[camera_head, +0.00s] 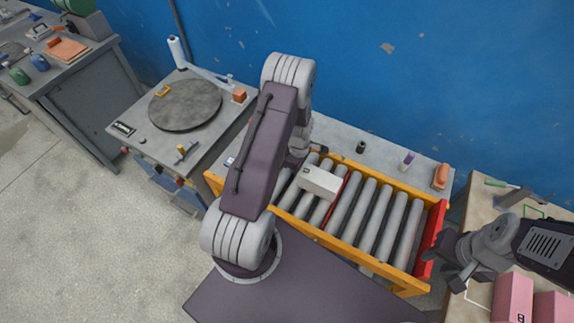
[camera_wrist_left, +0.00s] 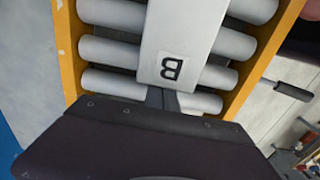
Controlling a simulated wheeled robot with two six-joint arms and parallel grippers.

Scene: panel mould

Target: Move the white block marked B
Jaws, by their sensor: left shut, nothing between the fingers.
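The white block marked B (camera_head: 321,182) lies across the grey rollers of the yellow-framed conveyor (camera_head: 284,224). In the left wrist view the block (camera_wrist_left: 185,30) shows its B mark at the end nearest my gripper. My left gripper (camera_wrist_left: 162,98) is shut and empty, its fingertips right at that marked end; I cannot tell whether they touch it. In the head view the left arm hides part of the conveyor and most of this gripper (camera_head: 322,150). My right gripper (camera_head: 446,271) is open and empty beyond the conveyor's red right end.
A red strip (camera_head: 336,203) crosses the rollers beside the block. The rollers to its right are clear. Pink blocks (camera_head: 513,297) stand on the right bench. A round grey plate (camera_head: 186,105) lies on the left table. A blue wall (camera_head: 400,90) stands behind.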

